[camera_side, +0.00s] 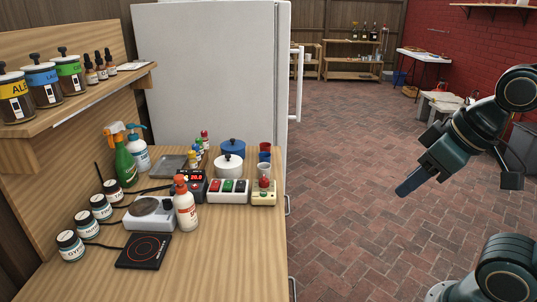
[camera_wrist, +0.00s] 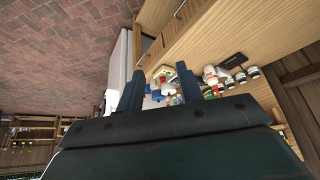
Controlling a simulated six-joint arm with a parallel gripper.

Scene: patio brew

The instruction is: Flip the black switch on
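A white switch box (camera_side: 228,191) with red and green rockers stands on the wooden counter in the side view. Beside it on the right is a beige box (camera_side: 263,193) with a red knob. I cannot make out a black switch clearly in either view. My gripper (camera_side: 404,190) is over the brick floor, well to the right of the counter and apart from everything. In the wrist view the two fingers of my gripper (camera_wrist: 157,80) stand apart with nothing held between them. The counter items behind them are small and partly hidden by the fingers.
On the counter (camera_side: 215,270) are a hot plate (camera_side: 150,213), a black induction plate (camera_side: 143,251), a white bottle with red cap (camera_side: 185,208), a red-digit display (camera_side: 191,178), pots (camera_side: 229,165) and several jars. A white fridge (camera_side: 205,70) stands behind. Open floor separates me from the counter.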

